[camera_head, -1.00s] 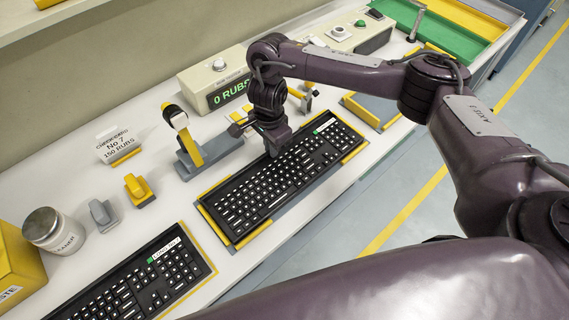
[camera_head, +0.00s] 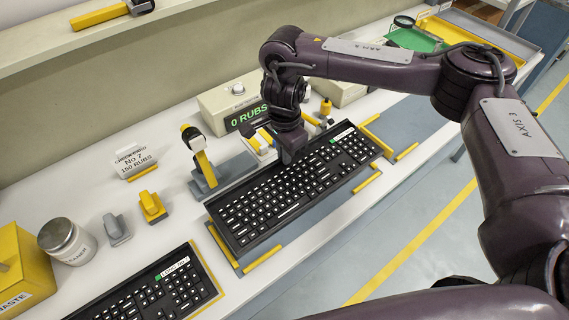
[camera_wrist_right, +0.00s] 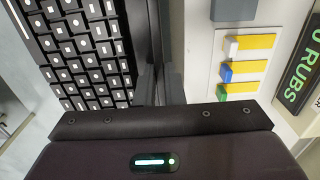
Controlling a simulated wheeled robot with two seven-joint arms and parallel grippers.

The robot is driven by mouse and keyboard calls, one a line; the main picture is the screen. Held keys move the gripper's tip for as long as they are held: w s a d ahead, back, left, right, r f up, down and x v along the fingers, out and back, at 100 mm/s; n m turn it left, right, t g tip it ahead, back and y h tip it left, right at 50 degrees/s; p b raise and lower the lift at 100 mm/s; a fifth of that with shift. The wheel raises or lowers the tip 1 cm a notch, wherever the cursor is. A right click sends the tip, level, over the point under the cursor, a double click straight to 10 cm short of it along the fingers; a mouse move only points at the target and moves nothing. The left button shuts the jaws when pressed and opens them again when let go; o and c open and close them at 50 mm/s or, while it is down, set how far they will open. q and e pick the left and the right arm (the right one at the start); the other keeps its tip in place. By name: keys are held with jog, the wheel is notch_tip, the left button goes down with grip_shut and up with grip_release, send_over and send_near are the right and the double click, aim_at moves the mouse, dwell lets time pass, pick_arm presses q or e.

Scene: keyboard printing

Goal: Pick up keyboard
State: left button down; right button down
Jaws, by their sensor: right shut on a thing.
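A black keyboard (camera_head: 275,204) with white-marked keys is in the middle of the head view, raised a little above its place on the table and slightly tilted. My right gripper (camera_head: 290,157) is shut on its far long edge, near the middle. In the right wrist view the keyboard (camera_wrist_right: 83,50) fills the upper left, and the fingers (camera_wrist_right: 160,84) pinch its edge. A second black keyboard (camera_head: 150,300) lies in a yellow-edged place at the lower left, clear of the gripper. My left gripper is not in view.
Yellow corner strips (camera_head: 262,259) mark the place under the raised keyboard. Behind it stand a box with a green "0 RUBS" display (camera_head: 246,117) and a yellow-and-grey stand (camera_head: 203,165). A jar (camera_head: 66,241) and a yellow box (camera_head: 20,268) stand at the left. The floor in front is free.

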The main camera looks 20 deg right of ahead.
notch_tip(320, 180, up, 12)
jog(key=shift+r, duration=0.15)
dwell(0.7)
